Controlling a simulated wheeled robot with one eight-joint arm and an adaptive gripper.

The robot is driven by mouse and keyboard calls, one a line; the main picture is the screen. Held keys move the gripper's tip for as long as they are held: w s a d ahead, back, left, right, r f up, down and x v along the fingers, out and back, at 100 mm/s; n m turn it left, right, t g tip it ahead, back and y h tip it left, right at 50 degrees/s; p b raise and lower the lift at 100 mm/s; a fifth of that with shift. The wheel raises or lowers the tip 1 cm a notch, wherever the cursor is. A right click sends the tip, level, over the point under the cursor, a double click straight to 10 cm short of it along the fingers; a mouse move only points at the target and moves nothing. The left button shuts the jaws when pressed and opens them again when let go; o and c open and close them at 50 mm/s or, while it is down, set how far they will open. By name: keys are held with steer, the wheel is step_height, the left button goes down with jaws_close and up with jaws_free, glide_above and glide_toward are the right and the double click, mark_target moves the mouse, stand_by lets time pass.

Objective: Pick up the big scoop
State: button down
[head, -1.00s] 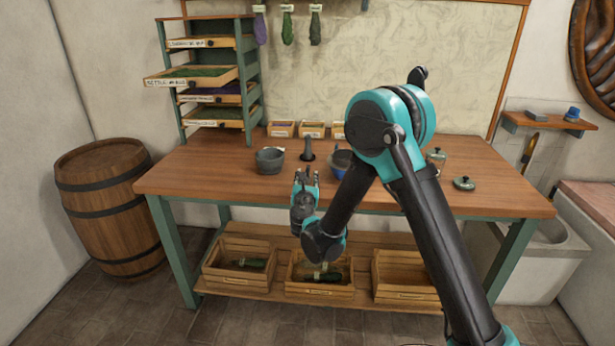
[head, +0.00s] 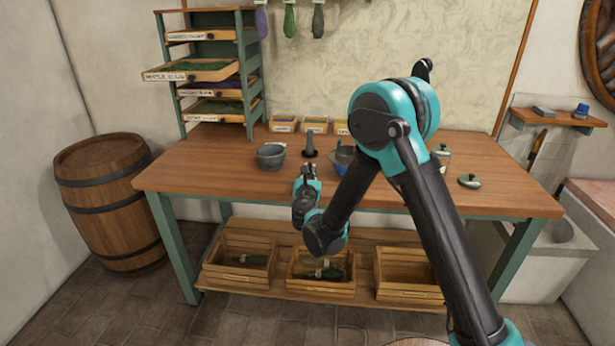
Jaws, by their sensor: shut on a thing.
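My gripper (head: 308,169) is over the front part of the workbench (head: 220,180), left of the bend of my arm. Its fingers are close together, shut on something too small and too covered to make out. I cannot clearly identify the big scoop in this view. Just beyond the fingers a dark upright peg with a round foot (head: 310,146) stands on the bench. To the right, a grey cup-like shape (head: 345,154) shows above something blue, partly hidden behind my arm. I cannot tell whether it is the scoop.
A grey mortar (head: 271,156) stands left of my gripper. Small labelled boxes (head: 283,124) line the back. A drawer rack (head: 207,75) stands at the back left. A jar (head: 441,154) and a lid (head: 469,181) are to the right. Crates (head: 240,262) sit below; a barrel (head: 108,200) stands left.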

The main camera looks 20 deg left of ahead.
steer(key=shift+r, duration=0.1)
step_height(320, 180, up, 20)
stand_by(0.5)
stand_by(0.5)
